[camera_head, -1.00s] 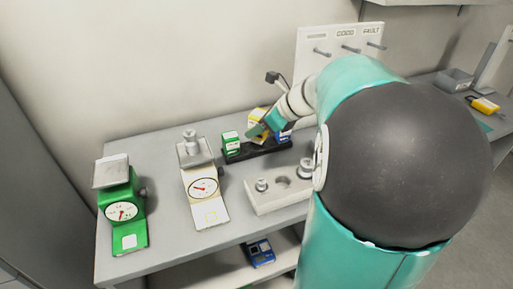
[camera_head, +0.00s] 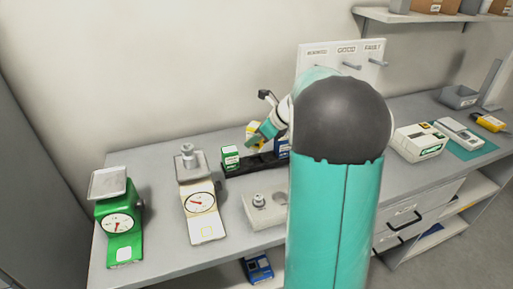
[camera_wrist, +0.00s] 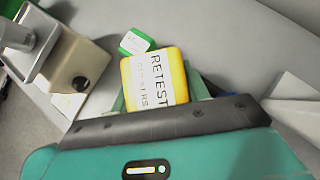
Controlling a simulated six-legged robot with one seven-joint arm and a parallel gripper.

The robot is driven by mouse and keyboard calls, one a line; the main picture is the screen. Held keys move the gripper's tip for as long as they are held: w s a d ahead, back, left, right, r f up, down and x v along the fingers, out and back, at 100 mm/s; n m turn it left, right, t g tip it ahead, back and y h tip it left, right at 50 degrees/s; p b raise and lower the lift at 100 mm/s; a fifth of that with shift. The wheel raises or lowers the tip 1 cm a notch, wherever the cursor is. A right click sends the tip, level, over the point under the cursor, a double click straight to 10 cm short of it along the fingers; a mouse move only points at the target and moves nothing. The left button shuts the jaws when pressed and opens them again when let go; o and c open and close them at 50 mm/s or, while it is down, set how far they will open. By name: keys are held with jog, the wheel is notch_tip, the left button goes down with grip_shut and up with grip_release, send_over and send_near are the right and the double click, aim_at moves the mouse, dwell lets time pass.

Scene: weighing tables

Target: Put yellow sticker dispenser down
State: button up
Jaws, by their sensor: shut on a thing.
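The yellow sticker dispenser (camera_wrist: 155,78) has a white label reading RETEST and is between the fingers of my gripper (camera_wrist: 157,96) in the wrist view. My gripper is shut on it. In the head view the yellow dispenser (camera_head: 252,129) is partly hidden by my gripper (camera_head: 261,138), at the black holder (camera_head: 240,169). I cannot tell whether it touches the holder. A green dispenser (camera_head: 231,157) stands at the holder's left end, and a blue one (camera_head: 282,146) is at its right, partly hidden by my arm.
A green scale (camera_head: 119,222) and a white scale (camera_head: 201,201) bearing a metal weight stand left. A pale weight block (camera_head: 262,212) is in front of the holder. A peg board (camera_head: 343,55) rises behind. A white device (camera_head: 418,142) is at right.

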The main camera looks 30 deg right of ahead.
jog(key=shift+w+d+f, duration=0.3)
jog(key=shift+w+f, duration=0.15)
jog(key=shift+f, duration=0.7)
jog(key=shift+w+d+f, duration=0.35)
jog(key=shift+w+f, duration=0.1)
jog(key=shift+f, duration=0.65)
jog(key=shift+w+d+f, duration=0.3)
jog(key=shift+w+f, duration=0.15)
jog(key=shift+f, duration=0.7)
jog(key=shift+f, duration=0.1)
jog(key=shift+f, duration=0.35)
jog(key=o, duration=1.2)
